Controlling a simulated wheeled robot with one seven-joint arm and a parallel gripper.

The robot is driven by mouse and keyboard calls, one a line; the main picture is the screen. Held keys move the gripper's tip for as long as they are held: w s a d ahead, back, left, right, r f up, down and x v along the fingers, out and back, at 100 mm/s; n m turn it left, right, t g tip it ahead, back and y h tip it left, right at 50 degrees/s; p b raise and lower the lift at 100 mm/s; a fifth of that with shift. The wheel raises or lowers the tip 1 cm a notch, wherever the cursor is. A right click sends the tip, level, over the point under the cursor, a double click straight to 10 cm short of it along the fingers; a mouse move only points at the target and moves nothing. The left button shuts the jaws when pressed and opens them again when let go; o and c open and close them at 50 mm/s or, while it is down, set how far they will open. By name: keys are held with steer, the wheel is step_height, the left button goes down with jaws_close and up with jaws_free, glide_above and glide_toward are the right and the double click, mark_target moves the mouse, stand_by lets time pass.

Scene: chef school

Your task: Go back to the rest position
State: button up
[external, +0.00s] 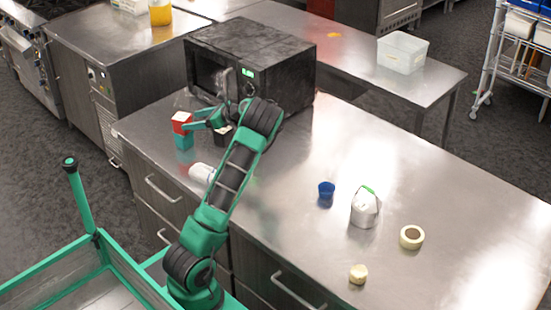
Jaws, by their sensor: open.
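My arm reaches up from the lower left over the steel counter (310,150). My gripper (186,127) is at the far left part of the counter, in front of the black microwave (265,55). It is open. A red and teal box-like item (181,120) is at the fingertips; I cannot tell whether the fingers touch it. A white cylindrical item (201,173) lies partly behind my arm. A small dark item beside the gripper is mostly hidden.
A blue cup (326,194), a white bag-like item with a green top (364,207), a tape-like ring (411,237) and a small pale round item (358,273) stand on the counter's right half. A clear bin (402,52) is on the back table. The counter's right end is clear.

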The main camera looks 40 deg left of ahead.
steer(key=shift+v, duration=0.75)
